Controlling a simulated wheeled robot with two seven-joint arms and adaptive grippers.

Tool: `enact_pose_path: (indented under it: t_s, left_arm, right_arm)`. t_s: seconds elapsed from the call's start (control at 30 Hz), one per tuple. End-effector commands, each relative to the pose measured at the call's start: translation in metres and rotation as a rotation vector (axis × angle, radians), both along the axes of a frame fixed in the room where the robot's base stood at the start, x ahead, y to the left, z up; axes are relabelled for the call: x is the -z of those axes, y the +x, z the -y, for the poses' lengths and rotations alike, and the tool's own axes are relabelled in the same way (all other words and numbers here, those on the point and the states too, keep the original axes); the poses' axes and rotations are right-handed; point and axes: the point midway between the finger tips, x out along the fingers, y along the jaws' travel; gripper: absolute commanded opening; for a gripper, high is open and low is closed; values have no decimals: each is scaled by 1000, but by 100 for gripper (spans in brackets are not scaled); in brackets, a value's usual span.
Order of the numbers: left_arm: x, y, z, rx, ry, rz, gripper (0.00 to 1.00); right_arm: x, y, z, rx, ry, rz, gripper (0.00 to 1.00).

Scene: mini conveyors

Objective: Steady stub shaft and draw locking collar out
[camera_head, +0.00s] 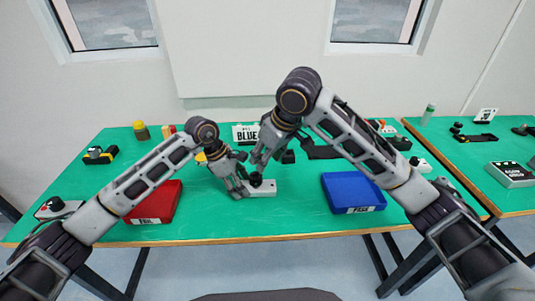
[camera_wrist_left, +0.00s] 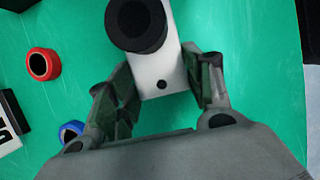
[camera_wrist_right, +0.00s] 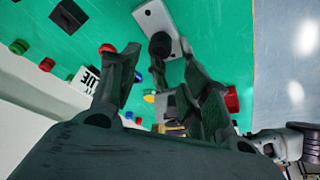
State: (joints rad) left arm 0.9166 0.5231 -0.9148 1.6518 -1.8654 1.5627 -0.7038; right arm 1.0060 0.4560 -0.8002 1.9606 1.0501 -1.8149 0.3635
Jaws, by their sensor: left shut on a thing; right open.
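A white block (camera_head: 265,190) lies on the green table between the two trays. A thick black ring-like part (camera_wrist_left: 138,22), which looks like the locking collar, stands on the block; any stub shaft inside it cannot be made out. My left gripper (camera_head: 243,187) is shut on the white block (camera_wrist_left: 160,68), with one finger on each side, below the black part in the left wrist view. My right gripper (camera_head: 258,166) is open just above the block. In the right wrist view, the black part (camera_wrist_right: 160,45) shows between its spread fingertips (camera_wrist_right: 162,55), with no grip visible.
A red tray (camera_head: 171,190) marked FAIL lies left of the block, and a blue tray (camera_head: 338,187) lies right. A white sign (camera_head: 245,134) reading BLUE stands behind. Red (camera_wrist_left: 43,64) and blue (camera_wrist_left: 70,130) rings lie nearby. The table front is clear.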

Motion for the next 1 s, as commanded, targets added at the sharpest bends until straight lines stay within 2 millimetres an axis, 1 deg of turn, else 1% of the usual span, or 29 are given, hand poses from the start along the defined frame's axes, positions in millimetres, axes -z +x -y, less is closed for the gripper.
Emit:
enact_pose_path:
  t_s: [0.03, 0.27, 0.7, 0.9, 1.0]
  left_arm:
    - [6, -2, -1, 2, 7, -10, 18]
    - [6, -2, -1, 2, 7, -10, 18]
    - [6, -2, -1, 2, 7, -10, 18]
    - [6, -2, -1, 2, 7, -9, 18]
    - [6, -2, -1, 2, 7, -9, 18]
  right_arm:
    - [5, 1, -1, 1, 0, -2, 47]
    - [27, 7, -7, 1, 0, -2, 47]
    - [76, 22, -21, 1, -2, -2, 47]
    - [94, 28, -26, 1, 0, -2, 47]
    - [99, 29, -28, 0, 0, -1, 47]
